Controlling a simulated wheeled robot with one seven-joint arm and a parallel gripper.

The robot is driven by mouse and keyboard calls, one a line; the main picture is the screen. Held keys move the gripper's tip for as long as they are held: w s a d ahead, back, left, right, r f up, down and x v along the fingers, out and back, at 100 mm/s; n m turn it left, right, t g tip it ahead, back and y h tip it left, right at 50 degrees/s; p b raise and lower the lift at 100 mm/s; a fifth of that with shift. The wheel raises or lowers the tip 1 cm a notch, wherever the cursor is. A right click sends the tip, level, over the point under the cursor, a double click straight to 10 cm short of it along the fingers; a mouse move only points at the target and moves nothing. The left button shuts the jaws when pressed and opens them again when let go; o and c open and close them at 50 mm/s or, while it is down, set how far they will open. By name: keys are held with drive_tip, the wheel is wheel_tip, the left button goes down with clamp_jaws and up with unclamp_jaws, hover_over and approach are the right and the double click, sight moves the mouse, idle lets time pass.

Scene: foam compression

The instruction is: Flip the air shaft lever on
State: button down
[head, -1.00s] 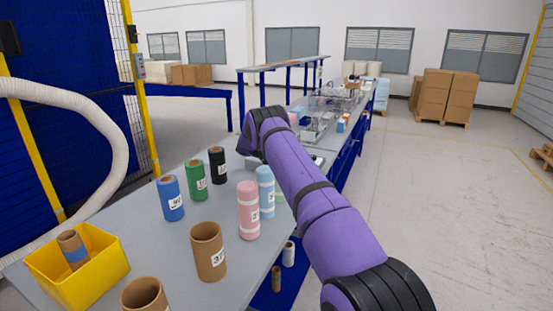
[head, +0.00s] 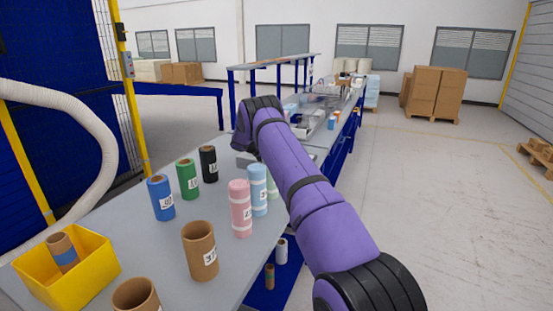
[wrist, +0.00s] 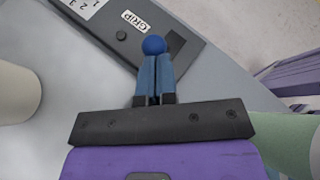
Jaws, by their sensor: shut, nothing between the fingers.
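My gripper (wrist: 155,82) shows in the wrist view with its two blue fingers pressed together and nothing between them. A round blue knob (wrist: 153,45), which looks like the lever's end, sits right at the fingertips. I cannot tell whether they touch it, and the lever's shaft is hidden. In the head view the gripper and the lever are hidden behind my purple arm.
On the grey table (head: 150,240) stand blue (head: 161,198), green (head: 187,179), black (head: 208,164), pink (head: 240,208) and light blue (head: 258,190) rolls. Brown tubes (head: 200,250) and a yellow bin (head: 85,280) are nearer. A pale cylinder (wrist: 15,95) and a green one (wrist: 288,140) flank the gripper.

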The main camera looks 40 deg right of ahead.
drive_tip(key=shift+s+d+r, duration=0.1)
drive_tip(key=shift+s, duration=0.05)
drive_tip(key=shift+s+d+r+m+t+y, duration=0.25)
drive_tip(key=shift+s+r+t+y, duration=0.1)
drive_tip(key=shift+s+t, duration=0.25)
drive_tip(key=shift+s+d+r+m+t+y, duration=0.25)
drive_tip(key=shift+s+r+t+y, duration=0.15)
drive_tip(key=shift+t, duration=0.2)
drive_tip(key=s+t, duration=0.1)
drive_tip(key=s+d+m+t+y, duration=0.1)
drive_tip(key=s+t+y, duration=0.1)
drive_tip(key=s+t, duration=0.1)
drive_tip(key=shift+d+r+m, duration=0.25)
drive_tip(key=shift+m, duration=0.05)
drive_tip(key=shift+s, duration=0.1)
drive_tip(key=shift+r, duration=0.85)
